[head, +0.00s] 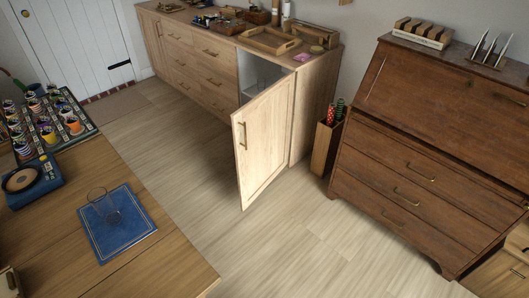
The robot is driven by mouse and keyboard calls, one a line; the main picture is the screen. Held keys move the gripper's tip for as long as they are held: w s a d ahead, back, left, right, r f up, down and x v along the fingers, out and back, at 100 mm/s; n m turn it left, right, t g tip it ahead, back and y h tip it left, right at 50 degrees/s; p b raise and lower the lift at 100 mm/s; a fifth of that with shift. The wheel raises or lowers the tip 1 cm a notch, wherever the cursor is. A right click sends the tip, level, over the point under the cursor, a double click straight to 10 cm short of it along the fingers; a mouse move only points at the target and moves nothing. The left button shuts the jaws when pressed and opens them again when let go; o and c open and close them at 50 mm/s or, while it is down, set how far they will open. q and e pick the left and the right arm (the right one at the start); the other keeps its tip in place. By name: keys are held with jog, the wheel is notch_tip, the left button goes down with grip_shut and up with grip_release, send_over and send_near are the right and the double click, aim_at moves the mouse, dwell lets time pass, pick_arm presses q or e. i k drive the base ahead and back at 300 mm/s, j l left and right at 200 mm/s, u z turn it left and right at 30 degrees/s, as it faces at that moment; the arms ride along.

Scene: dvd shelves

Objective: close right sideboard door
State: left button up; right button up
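The light wood sideboard (315,88) stands along the back wall. Its right door (266,140) is swung wide open toward the room, with a vertical handle (242,135) near its free left edge. The white inside of the right compartment (259,73) shows above and behind the door. The left sideboard door (153,42) is closed, and the drawers (196,68) between look shut. Neither of my grippers is in view.
A wooden table with a blue book (113,235), a glass and a blue device (30,180) fills the lower left. A dark wood bureau (410,130) stands at the right. A narrow wooden bin (325,148) stands between sideboard and bureau. The floor (225,215) before the door is clear.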

aim_at(261, 127)
jog(key=i+l+u, duration=0.35)
jog(key=i+l, duration=1.15)
jog(key=l, duration=0.05)
